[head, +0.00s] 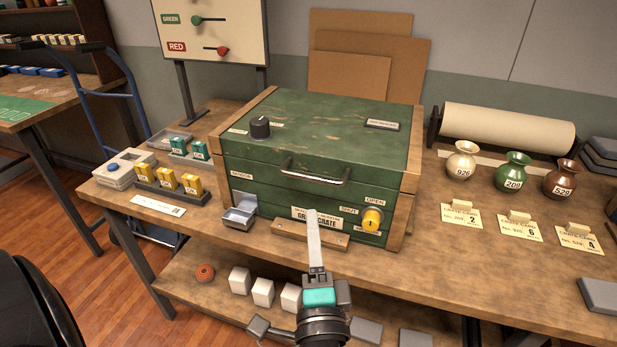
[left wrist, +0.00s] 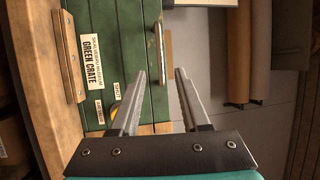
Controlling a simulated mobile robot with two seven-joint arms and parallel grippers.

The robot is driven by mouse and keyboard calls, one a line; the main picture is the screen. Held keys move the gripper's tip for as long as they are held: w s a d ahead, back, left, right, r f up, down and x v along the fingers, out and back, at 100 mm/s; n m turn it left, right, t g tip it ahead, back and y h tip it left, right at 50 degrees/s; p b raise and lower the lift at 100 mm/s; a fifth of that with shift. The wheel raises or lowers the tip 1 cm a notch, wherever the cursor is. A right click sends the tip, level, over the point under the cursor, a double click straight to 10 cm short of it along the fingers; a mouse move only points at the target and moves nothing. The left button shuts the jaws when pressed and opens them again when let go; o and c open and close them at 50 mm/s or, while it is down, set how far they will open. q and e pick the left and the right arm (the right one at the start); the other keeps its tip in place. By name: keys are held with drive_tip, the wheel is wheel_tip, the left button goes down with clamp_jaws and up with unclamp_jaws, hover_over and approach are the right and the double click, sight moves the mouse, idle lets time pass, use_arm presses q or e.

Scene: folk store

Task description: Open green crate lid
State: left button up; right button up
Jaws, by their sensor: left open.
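The green crate (head: 270,185) has wooden ends and sits on the workbench, its lid (head: 330,130) down. A metal bar handle (head: 315,176) runs across its upper front; it also shows in the left wrist view (left wrist: 158,52). A yellow knob (head: 373,218) sits at the front's lower right, by OPEN and SHUT labels. A black knob (head: 260,127) is on top. My left gripper (head: 313,213) is open and empty in front of the crate, below the handle in the picture. In the left wrist view its two fingers (left wrist: 160,72) are apart, with the handle beyond their tips.
A small metal tray (head: 240,211) sticks out at the crate's front left. Yellow and teal blocks (head: 168,178) stand left of it. Several vases (head: 511,172) and cards stand to the right. A wooden ledge (head: 311,234) runs along the crate's front bottom.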

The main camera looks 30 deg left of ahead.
sight(309, 175)
use_arm(q)
drive_tip(key=p+x, duration=0.1)
drive_tip(key=x, duration=1.1)
drive_tip(key=shift+w+a, duration=0.15)
drive_tip(key=shift+w, duration=0.05)
clamp_jaws()
idle(0.9)
